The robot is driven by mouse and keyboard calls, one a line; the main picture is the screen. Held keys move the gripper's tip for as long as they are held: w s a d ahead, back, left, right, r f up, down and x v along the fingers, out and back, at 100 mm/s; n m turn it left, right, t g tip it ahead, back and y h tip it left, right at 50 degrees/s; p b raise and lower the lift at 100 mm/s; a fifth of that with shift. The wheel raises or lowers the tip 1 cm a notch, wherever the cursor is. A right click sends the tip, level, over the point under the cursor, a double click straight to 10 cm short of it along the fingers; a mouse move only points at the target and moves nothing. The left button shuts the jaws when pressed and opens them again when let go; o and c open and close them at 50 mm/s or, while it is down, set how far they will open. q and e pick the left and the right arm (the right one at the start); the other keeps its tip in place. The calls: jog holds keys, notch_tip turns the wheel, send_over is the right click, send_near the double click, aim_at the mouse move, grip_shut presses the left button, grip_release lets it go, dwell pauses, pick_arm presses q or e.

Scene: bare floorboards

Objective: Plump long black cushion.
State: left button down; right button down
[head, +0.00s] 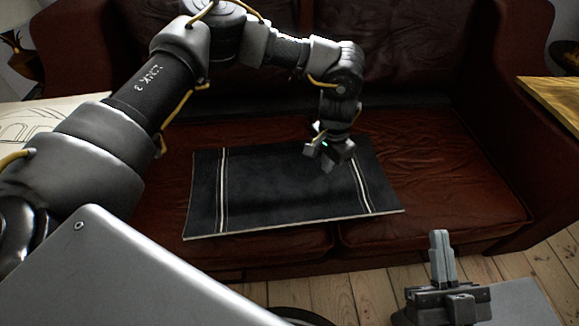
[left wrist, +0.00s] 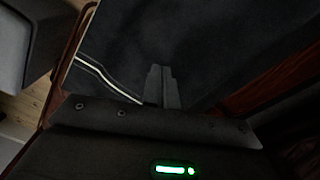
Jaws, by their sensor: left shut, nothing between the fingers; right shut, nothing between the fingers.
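The long black cushion (head: 285,190) lies flat on the seat of a dark red leather sofa, with pale double stripes near both ends. It fills much of the left wrist view (left wrist: 215,50), where one stripe shows at the left. My left gripper (head: 326,166) is shut and empty, pointing down over the cushion's right half; I cannot tell whether it touches the cushion. Its shut fingers also show in the left wrist view (left wrist: 161,75). My right gripper (head: 440,240) is shut and empty, pointing up in front of the sofa at the lower right, apart from the cushion.
The sofa (head: 450,170) has a backrest behind the cushion and an armrest (head: 500,60) at the right. A wooden table (head: 555,95) stands at the right edge. Bare floorboards (head: 350,295) lie in front. The sofa seat right of the cushion is clear.

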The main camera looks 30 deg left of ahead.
dwell(0.3)
pick_arm(q)
jog(key=shift+f+b, duration=0.4)
jog(key=shift+f, duration=0.7)
jog(key=shift+r, duration=0.1)
notch_tip(320, 180, up, 4)
jog(key=p, duration=0.4)
jog(key=shift+p, duration=0.35)
jog(key=shift+f, duration=0.2)
